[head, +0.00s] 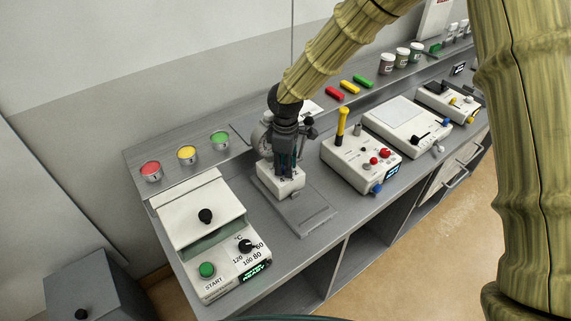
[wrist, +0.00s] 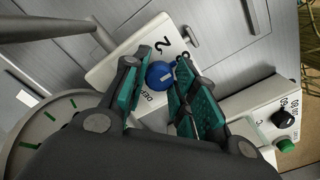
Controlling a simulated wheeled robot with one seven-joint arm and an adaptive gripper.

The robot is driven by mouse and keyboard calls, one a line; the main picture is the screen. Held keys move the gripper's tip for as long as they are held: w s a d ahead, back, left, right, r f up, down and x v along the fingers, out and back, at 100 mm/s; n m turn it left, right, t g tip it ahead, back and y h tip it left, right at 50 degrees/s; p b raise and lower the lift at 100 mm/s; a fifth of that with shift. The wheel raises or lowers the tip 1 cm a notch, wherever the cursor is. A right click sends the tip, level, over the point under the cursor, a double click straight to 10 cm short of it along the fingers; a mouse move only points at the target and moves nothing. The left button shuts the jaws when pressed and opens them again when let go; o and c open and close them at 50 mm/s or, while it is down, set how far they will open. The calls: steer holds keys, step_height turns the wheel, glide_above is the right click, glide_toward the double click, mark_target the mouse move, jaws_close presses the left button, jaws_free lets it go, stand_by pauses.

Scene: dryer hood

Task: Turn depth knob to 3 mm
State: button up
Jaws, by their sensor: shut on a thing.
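The blue depth knob (wrist: 157,74) sits on a white box, with a white pointer line on its face. Printed marks "2", "3" and part of "DEPTH" show around it. In the wrist view my gripper (wrist: 163,82) has its teal fingers on either side of the knob, shut on it. The line points roughly toward the numbers, but the exact setting cannot be read. In the head view my gripper (head: 286,166) comes down onto the white box (head: 280,182) and hides the knob.
A heater box with a black knob (head: 245,246) and green START button (head: 207,270) stands to the left. A white box with a yellow lever (head: 342,123) stands to the right. Colored cups (head: 186,154) line the back. A grey plate lies before the white box.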

steer(key=shift+w, duration=0.1)
steer(key=o, duration=1)
steer(key=shift+r, duration=0.1)
step_height(320, 180, up, 12)
steer(key=shift+f, duration=0.1)
stand_by(0.3)
